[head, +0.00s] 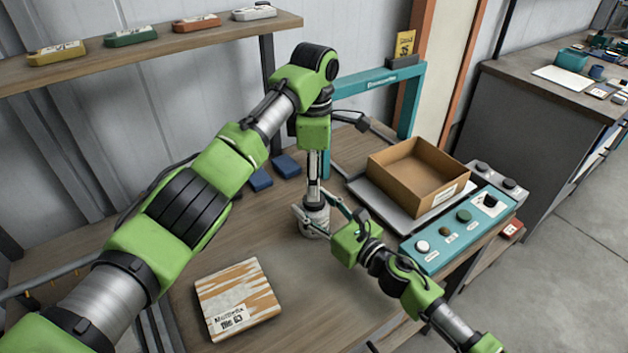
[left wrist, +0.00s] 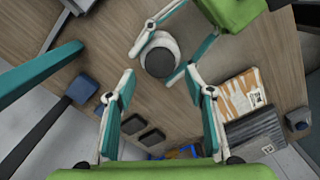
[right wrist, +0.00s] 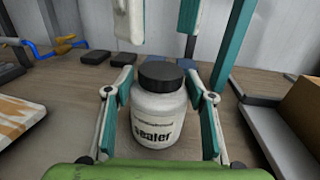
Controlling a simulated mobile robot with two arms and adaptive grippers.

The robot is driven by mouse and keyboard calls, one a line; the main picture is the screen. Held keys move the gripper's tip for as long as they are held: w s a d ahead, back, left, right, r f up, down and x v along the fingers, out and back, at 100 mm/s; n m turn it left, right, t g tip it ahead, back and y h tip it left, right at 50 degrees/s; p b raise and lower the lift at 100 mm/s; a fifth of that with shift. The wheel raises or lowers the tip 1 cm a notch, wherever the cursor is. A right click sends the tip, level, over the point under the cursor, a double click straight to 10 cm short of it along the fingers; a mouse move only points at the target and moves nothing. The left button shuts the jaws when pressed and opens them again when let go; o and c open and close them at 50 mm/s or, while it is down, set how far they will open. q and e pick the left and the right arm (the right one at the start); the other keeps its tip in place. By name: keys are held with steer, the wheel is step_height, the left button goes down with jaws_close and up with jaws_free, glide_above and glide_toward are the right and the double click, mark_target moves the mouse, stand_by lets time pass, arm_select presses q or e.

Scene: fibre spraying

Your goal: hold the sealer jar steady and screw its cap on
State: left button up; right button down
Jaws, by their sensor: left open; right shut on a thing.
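The sealer jar (right wrist: 158,118) is white and stands upright on the table, its label facing the right wrist camera. Its black cap (right wrist: 160,75) sits on top; I cannot tell how tight it is. The cap also shows from above in the left wrist view (left wrist: 159,62). My right gripper (left wrist: 165,48) is shut on the jar, one finger on each side of its body. My left gripper (right wrist: 160,36) points down above the cap, open and empty, its fingertips apart from it. In the head view the jar (head: 314,228) is partly hidden by my grippers.
A striped orange-and-white panel (head: 238,297) lies at the front of the table. To the right are an open cardboard box (head: 415,182) and a teal button panel (head: 455,234). A teal frame (head: 410,100) and blue blocks (head: 286,165) stand behind the jar.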

mark_target(314, 215)
arm_select(q)
steer(key=shift+r+n, duration=1.3)
steer(key=shift+r, duration=0.25)
steer(key=shift+f, duration=0.1)
steer(key=shift+f, duration=3.95)
steer(key=c, duration=1.2)
steer(key=shift+o, duration=0.2)
steer(key=shift+m, duration=1.6)
